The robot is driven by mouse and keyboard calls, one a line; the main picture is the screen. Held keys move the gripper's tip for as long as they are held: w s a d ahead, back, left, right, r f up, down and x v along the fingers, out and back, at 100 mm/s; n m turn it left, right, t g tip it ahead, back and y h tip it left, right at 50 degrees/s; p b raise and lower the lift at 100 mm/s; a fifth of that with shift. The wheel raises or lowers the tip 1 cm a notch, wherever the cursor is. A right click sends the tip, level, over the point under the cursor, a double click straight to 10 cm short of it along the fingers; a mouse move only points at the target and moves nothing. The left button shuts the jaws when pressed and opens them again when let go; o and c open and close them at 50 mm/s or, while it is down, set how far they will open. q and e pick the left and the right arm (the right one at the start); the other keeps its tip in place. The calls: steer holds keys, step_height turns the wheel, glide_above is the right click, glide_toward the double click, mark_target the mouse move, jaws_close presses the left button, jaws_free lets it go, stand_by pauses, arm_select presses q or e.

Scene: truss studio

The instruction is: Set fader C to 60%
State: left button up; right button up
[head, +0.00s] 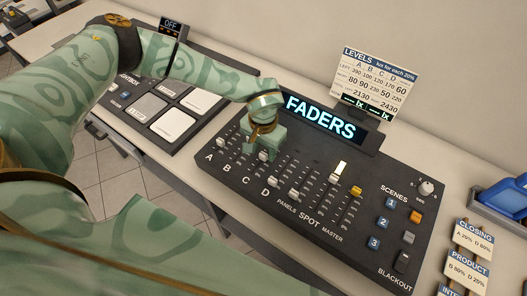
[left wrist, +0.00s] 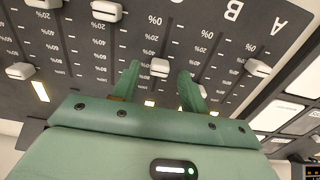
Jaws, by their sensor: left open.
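Fader C's pale cap (head: 263,155) sits partway up its slot on the black console (head: 300,222), above the letter C. In the left wrist view the same cap (left wrist: 160,67) lies between my open fingertips. My left gripper (head: 262,148) is over the faders, with one finger on each side of cap C in the left wrist view (left wrist: 159,68). I cannot tell whether the fingers touch it. Percent marks run beside each slot; C's exact setting is hard to read. My right gripper is not in view.
Fader A's cap (head: 221,141) and fader D's cap (head: 274,180) stand on either side. B's cap (left wrist: 205,90) is beside my finger. A lit FADERS screen (head: 320,119) and a LEVELS card (head: 377,82) stand behind. Scene buttons (head: 383,222) are at right.

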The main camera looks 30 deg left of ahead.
arm_select(q)
steer(key=shift+f, duration=0.8)
